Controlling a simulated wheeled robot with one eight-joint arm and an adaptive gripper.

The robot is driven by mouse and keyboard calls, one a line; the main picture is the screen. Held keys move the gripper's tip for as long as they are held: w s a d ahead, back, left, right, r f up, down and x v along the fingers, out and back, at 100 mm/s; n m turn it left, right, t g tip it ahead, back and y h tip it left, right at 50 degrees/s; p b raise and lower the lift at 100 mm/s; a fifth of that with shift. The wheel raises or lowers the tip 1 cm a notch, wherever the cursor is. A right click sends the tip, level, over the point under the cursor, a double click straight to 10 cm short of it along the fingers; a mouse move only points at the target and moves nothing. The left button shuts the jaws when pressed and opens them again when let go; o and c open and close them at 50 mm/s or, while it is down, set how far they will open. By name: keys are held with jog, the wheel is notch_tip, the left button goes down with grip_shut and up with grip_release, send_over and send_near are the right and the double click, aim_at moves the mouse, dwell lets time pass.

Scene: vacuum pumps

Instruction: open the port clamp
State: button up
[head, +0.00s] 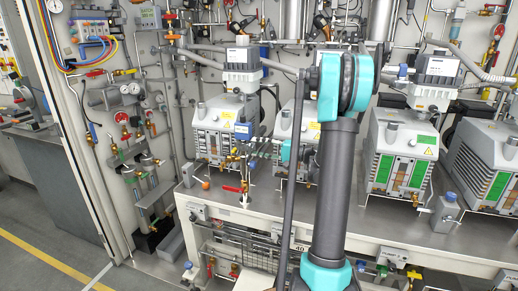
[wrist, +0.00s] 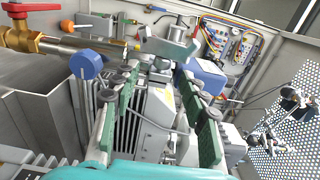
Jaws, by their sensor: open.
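A grey metal fitting with a wing-like lever (wrist: 170,45), which looks like the port clamp, shows at the top middle of the wrist view, just beyond my fingertips. My gripper (wrist: 155,72) is open, its two green-padded fingers spread on either side of the view below the fitting. I cannot tell whether the fingers touch it. Nothing is held between them. In the head view my gripper (head: 262,147) points left in front of the leftmost pump (head: 214,128). A blue box (head: 243,131) is close to its tips. The clamp is too small to make out there.
In the wrist view a blue knob (wrist: 86,64) is close to the left finger, and a brass pipe with a red valve handle (wrist: 38,8) is at upper left. A blue box (wrist: 207,76) is beyond the right finger. More pumps (head: 400,155) line the bench (head: 210,198).

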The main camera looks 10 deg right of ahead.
jog(key=shift+c, duration=0.5)
grip_shut()
